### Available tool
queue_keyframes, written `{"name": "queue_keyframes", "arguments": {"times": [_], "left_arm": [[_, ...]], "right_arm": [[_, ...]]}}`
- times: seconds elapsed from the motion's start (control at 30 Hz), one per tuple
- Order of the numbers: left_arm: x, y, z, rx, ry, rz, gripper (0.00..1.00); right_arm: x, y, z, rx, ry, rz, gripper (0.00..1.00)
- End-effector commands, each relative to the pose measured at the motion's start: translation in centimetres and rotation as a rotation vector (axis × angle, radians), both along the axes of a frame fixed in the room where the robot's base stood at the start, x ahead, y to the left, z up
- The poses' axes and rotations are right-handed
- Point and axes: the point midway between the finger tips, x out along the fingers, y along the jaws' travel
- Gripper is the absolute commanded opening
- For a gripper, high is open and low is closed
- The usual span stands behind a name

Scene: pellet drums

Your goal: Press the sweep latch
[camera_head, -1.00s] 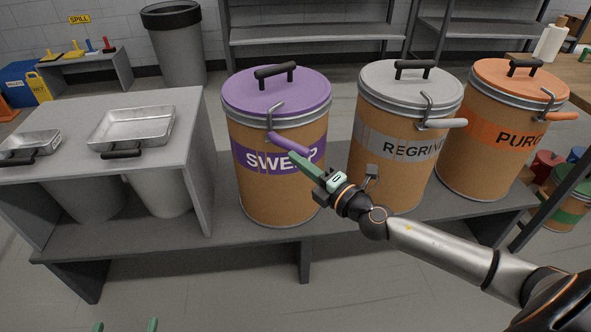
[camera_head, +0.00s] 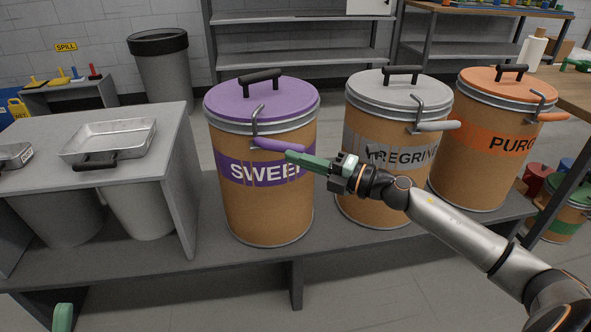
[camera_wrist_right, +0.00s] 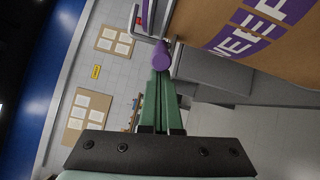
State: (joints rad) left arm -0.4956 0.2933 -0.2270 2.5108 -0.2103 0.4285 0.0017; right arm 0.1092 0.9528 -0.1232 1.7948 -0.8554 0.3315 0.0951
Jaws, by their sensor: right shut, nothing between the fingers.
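The sweep drum (camera_head: 265,205) is brown with a purple lid (camera_head: 262,100) and a purple "SWEEP" band. Its latch has a bent metal wire (camera_head: 256,122) and a purple lever (camera_head: 278,146) that points right and slightly down. My right gripper (camera_head: 290,156) is shut and empty, its green fingertips at the lever's right end. In the right wrist view the fingertips (camera_wrist_right: 161,78) lie right by the rounded lever end (camera_wrist_right: 161,54); I cannot tell whether they touch. A green tip of my left gripper (camera_head: 62,318) shows at the bottom left; its opening is hidden.
The regrind drum (camera_head: 365,195) with a grey latch lever stands close behind my right gripper. The purge drum (camera_head: 465,170) is farther right. A grey bench with a metal tray (camera_head: 110,141) stands left of the sweep drum. The floor in front is clear.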

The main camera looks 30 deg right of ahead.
Motion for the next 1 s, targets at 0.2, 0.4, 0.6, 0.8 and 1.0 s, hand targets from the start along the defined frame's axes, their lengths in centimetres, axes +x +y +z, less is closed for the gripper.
{"name": "queue_keyframes", "arguments": {"times": [0.2,0.4,0.6,0.8,1.0], "left_arm": [[0.1,-0.1,-2.2,-0.018,0.016,-0.018,1.00],[0.2,-0.2,-3.7,-0.033,0.036,-0.033,1.00],[0.2,-0.4,-4.0,-0.021,0.039,-0.042,1.00],[0.2,-0.4,-3.9,-0.021,0.039,-0.043,1.00],[0.2,-0.4,-3.7,-0.021,0.037,-0.044,1.00]], "right_arm": [[0.6,-1.1,-0.3,-0.002,-0.004,0.074,0.00],[1.3,-2.2,-0.1,0.000,-0.006,0.180,0.00],[2.1,-3.2,0.1,0.000,-0.002,0.195,0.00],[2.8,-3.9,0.1,0.001,-0.001,0.194,0.00],[3.3,-4.3,0.1,0.001,-0.002,0.192,0.00]]}}
